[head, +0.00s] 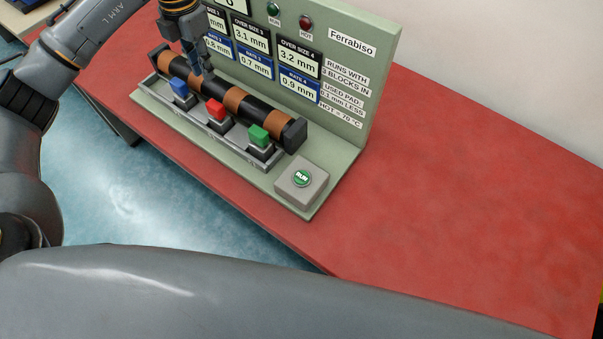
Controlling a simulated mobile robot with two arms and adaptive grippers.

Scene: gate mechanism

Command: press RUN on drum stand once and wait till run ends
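The drum stand (335,165) is a pale green panel and base on the red table, labelled Ferrabiso. Its RUN button (302,178) is round and green on a grey box at the base's right front corner. The drum (235,99) is black with copper bands and lies along the stand. Blue (179,87), red (216,109) and green (259,136) blocks sit in a row in front of it. My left gripper (204,74) points down at the drum's far left half, behind the blue and red blocks, well away from RUN. Its finger opening is unclear. My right gripper is out of view.
Two small lamps, one dark green (273,8) and one dark red (306,22), sit high on the panel. Printed cards on the panel give sizes and rates. The red table (470,190) is clear to the right of the stand.

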